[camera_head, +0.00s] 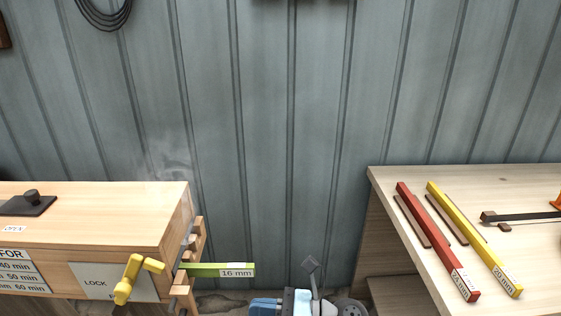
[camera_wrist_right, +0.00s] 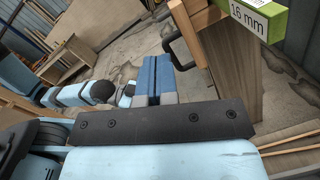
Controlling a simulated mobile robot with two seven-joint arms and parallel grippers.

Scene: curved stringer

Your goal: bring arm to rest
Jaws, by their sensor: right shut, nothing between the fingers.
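My right gripper (camera_head: 265,305) shows at the bottom edge of the head view, low between the wooden box and the bench. Its blue fingers also show in the right wrist view (camera_wrist_right: 153,76), closed together with nothing between them. It is apart from the green 16 mm strip (camera_head: 218,270), which sticks out of the box's right end above and to its left. The strip also shows at the top right of the wrist view (camera_wrist_right: 258,16).
The wooden box (camera_head: 90,215) has a yellow lever (camera_head: 130,278) by a LOCK label; faint vapour rises near its right end. A bench (camera_head: 400,185) at right holds a red bar (camera_head: 437,240), a yellow bar (camera_head: 474,238) and a dark clamp (camera_head: 520,217). A gap separates box and bench.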

